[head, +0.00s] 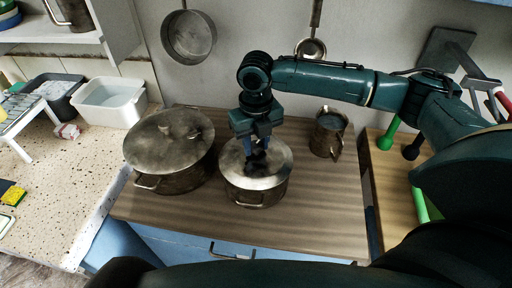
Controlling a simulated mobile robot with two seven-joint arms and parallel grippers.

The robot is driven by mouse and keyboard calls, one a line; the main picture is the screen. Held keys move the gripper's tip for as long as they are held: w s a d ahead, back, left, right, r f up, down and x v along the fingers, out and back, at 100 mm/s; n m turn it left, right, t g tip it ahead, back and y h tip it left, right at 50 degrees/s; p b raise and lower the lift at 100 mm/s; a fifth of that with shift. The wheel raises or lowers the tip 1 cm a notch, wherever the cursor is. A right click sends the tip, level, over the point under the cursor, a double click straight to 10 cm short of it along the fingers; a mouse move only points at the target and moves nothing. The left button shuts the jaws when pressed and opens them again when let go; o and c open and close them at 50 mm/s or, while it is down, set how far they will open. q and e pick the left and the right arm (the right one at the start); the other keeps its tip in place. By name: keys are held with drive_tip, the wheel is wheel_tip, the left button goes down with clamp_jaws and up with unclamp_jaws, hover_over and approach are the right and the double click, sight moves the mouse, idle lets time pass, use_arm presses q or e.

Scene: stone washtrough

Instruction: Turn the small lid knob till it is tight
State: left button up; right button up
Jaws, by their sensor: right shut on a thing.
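A smaller metal pot (256,192) with a lid (272,176) stands on the wooden counter in the head view. My right gripper (257,160) points down over the middle of this lid and is shut on the small lid knob, which the fingers mostly hide. I cannot tell how tight the knob sits. A larger pot (178,179) with its own knobbed lid (160,138) stands to the left. My left gripper is not in view.
A metal jug (328,134) stands right of the smaller pot. A pan (189,38) and a ladle (310,47) hang on the wall behind. White and grey tubs (108,101) stand at the left. The wooden counter's front (310,225) is clear.

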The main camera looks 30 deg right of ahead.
drive_tip(key=shift+r+m+p, duration=0.15)
drive_tip(key=shift+m+p, duration=0.25)
drive_tip(key=shift+p, duration=0.15)
drive_tip(key=shift+m+p, duration=0.9)
drive_tip(key=shift+p, duration=0.15)
drive_tip(key=shift+m, duration=0.5)
drive_tip(key=m, duration=0.4)
drive_tip(key=shift+m, duration=0.4)
drive_tip(key=m, duration=0.4)
drive_tip(key=shift+m, duration=0.4)
drive_tip(key=m, duration=0.3)
drive_tip(key=o, duration=0.8)
drive_tip(key=shift+c, duration=0.2)
